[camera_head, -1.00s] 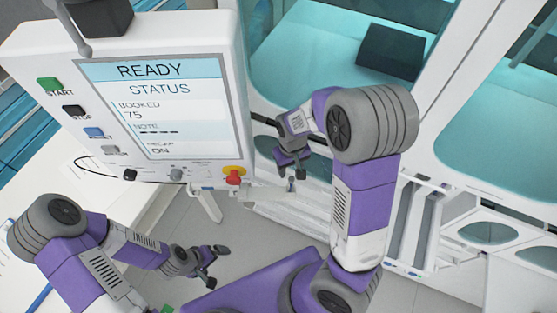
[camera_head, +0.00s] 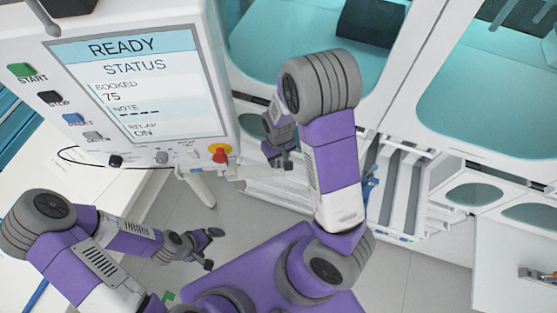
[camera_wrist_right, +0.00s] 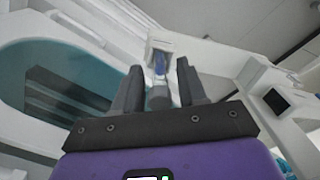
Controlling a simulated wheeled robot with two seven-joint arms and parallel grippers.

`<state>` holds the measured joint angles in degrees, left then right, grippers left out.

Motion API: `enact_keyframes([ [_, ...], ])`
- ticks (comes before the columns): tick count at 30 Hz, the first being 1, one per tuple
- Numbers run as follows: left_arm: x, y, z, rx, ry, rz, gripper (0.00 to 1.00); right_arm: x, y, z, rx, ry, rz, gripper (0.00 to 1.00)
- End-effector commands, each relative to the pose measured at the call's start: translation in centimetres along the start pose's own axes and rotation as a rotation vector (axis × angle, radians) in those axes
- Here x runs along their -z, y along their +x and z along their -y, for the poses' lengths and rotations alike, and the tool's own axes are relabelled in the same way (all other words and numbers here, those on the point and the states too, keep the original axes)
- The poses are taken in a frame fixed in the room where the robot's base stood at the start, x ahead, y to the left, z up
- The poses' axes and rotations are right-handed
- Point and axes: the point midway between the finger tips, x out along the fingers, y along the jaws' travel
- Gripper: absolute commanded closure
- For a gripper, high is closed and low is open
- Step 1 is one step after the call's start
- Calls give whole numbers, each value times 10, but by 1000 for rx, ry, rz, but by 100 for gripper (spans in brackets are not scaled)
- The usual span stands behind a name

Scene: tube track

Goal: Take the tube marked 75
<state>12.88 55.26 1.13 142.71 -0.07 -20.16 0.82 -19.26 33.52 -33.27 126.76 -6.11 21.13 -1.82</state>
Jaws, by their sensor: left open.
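A screen (camera_head: 140,85) on a white panel reads READY, STATUS, BOOKED 75. My left gripper (camera_head: 211,249) is open and empty, low over the floor in the head view. My right gripper (camera_head: 281,163) is near the panel's lower right corner. In the right wrist view my right gripper (camera_wrist_right: 162,82) has its fingers apart. A small grey and blue tube-like piece (camera_wrist_right: 160,64) shows between and beyond the fingertips, at a white holder, with no clear contact. I cannot read a number on it. No tube marked 75 can be made out in either view.
A red knob (camera_head: 220,154) and several buttons sit on the panel. White cabinets with teal windows (camera_head: 490,110) stand behind. Slotted white rails (camera_head: 400,195) lie right of my right arm, with a blue piece (camera_head: 370,185) beside it. A small metal and orange item (camera_head: 538,275) lies far right.

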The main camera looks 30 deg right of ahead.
Motion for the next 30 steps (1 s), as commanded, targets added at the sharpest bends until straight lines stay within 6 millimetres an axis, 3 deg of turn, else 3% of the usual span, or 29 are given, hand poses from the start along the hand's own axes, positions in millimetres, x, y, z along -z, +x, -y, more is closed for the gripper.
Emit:
enact_keyframes([
  [1, 0, 0, 0, 0, 0, 0, 0, 0, 0, 0, 0, 0, 0, 67],
  [6, 0, 0, 0, 0, 0, 0, 0, 0, 0, 0, 0, 0, 0, 93],
  [9, 0, 0, 0, 0, 0, 0, 0, 0, 0, 0, 0, 0, 0, 99],
  [17, 0, -1, 0, 0, 0, 0, 0, 1, -7, 0, 0, 0, -2, 100],
  [30, 0, -13, -5, 0, 0, 0, 0, 1, -87, 1, 2, -2, -5, 100],
])
